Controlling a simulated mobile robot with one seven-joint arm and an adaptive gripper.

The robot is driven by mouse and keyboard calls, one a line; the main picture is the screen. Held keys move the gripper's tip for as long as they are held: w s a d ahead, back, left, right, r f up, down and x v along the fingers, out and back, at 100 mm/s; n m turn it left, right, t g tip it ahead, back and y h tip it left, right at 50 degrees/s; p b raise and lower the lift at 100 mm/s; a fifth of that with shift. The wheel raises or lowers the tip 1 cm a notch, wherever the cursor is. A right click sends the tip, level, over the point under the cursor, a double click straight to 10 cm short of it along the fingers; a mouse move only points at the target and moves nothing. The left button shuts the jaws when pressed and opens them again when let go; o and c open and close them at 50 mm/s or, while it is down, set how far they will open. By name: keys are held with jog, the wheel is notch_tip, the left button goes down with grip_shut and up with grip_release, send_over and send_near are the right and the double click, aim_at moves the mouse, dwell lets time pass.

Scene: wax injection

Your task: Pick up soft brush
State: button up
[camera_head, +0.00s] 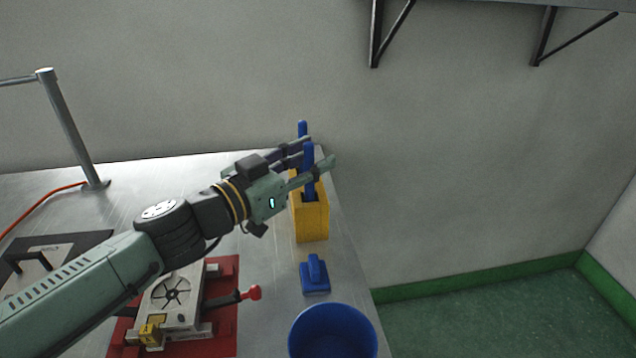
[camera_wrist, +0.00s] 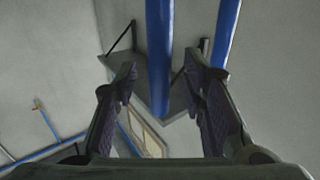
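Two blue handles stand upright in a yellow holder (camera_head: 311,222) on the table's right side. The nearer handle (camera_head: 309,178) rises beside my gripper's fingers, and the farther handle (camera_head: 302,128) shows behind them. Which one belongs to the soft brush I cannot tell; their lower ends are hidden in the holder. My gripper (camera_head: 320,150) is open at the handles, above the holder. In the wrist view, one blue handle (camera_wrist: 159,50) lies in line with the gap between my open fingers (camera_wrist: 162,72); the other handle (camera_wrist: 226,32) is right of it. Contact is not visible.
A small blue block with a grip (camera_head: 315,276) and a blue bowl (camera_head: 333,333) stand in front of the holder. A metal mould on a red plate (camera_head: 222,335) lies left of them. The wall is close behind; the table's right edge is near.

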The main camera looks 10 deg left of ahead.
jog(key=shift+s, duration=0.1)
grip_shut()
dwell(0.3)
